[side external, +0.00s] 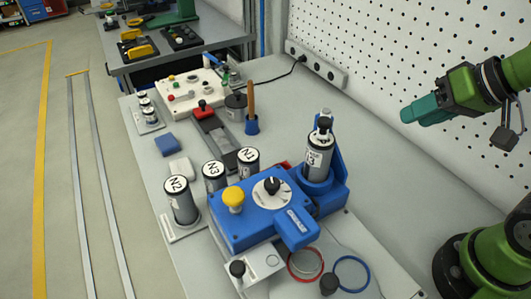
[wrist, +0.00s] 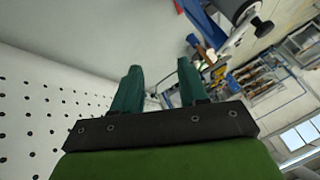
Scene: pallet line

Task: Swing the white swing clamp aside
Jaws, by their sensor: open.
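A grey cylinder (side external: 317,160) with a white label stands upright in a blue holder (side external: 335,190) on the bench. A white clamp piece (side external: 322,134) with a black knob sits over the top of the cylinder; I take it to be the white swing clamp. In the wrist view a white bar (wrist: 232,41) with a black knob shows at the upper right, tilted. My gripper (side external: 412,114) is open and empty, up to the right of the cylinder and well apart from it. Its two teal fingers (wrist: 160,70) stand apart in the wrist view.
A blue box (side external: 245,222) with a yellow button and black dial stands left of the holder. Labelled cylinders (side external: 180,200) stand farther left. A white pegboard (side external: 420,50) rises behind the bench. The bench between holder and pegboard is mostly clear.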

